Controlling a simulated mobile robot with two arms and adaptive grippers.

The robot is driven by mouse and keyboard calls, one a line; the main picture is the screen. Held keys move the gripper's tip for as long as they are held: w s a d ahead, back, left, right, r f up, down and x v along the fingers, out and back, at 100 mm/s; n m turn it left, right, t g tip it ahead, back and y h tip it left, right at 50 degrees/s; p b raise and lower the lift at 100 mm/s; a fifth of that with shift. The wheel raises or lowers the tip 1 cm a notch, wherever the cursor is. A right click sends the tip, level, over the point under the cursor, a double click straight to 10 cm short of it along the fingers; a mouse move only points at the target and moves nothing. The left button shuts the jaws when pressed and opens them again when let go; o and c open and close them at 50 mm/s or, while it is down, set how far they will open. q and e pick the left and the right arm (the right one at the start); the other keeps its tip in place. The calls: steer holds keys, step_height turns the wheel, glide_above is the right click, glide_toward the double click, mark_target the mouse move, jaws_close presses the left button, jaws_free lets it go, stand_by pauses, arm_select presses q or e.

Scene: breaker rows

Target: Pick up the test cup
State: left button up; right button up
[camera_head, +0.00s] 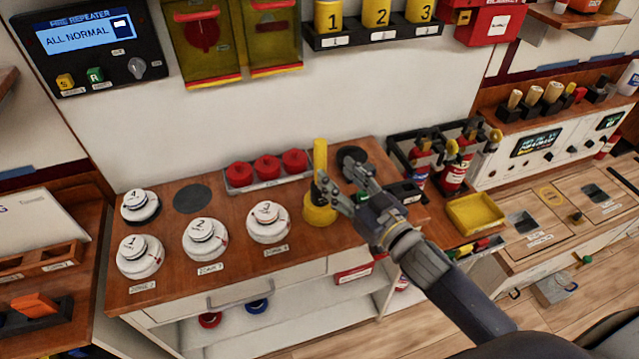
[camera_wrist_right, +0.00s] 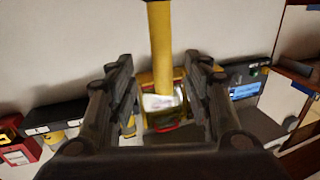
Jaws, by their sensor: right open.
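The yellow test cup (camera_head: 320,211) stands upright on the wooden counter (camera_head: 226,262), with a tall yellow handle (camera_head: 320,155) rising from it. My right gripper (camera_head: 337,172) is open at the handle, coming in from the right. One finger overlaps the handle in the head view. In the right wrist view, the yellow handle (camera_wrist_right: 160,45) shows in the gap between the two open fingers (camera_wrist_right: 160,75). I cannot tell whether either finger touches it. The cup's body is not clear in that view. My left gripper is not in view.
White numbered detectors (camera_head: 204,240) stand left of the cup. A grey tray with red caps (camera_head: 267,170) lies behind it. A dark round disc (camera_head: 352,156) is close behind my right gripper. A rack of small red extinguishers (camera_head: 455,172) and a yellow tray (camera_head: 475,214) are right.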

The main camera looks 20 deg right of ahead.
mark_target(324, 163)
steer(key=shift+x, duration=0.8)
steer(key=shift+w+a, duration=0.15)
steer(key=shift+w, duration=0.1)
steer(key=p+x, duration=0.2)
steer(key=x, duration=0.2)
steer(key=shift+a+r, duration=0.1)
steer(key=shift+r, duration=0.05)
steer(key=shift+w+a, duration=0.1)
steer(key=shift+w, duration=0.25)
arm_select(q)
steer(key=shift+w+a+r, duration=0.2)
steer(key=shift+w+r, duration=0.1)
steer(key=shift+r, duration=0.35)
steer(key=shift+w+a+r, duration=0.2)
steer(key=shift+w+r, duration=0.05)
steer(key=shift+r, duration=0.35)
arm_select(e)
steer(key=shift+s, duration=0.1)
jaws_close()
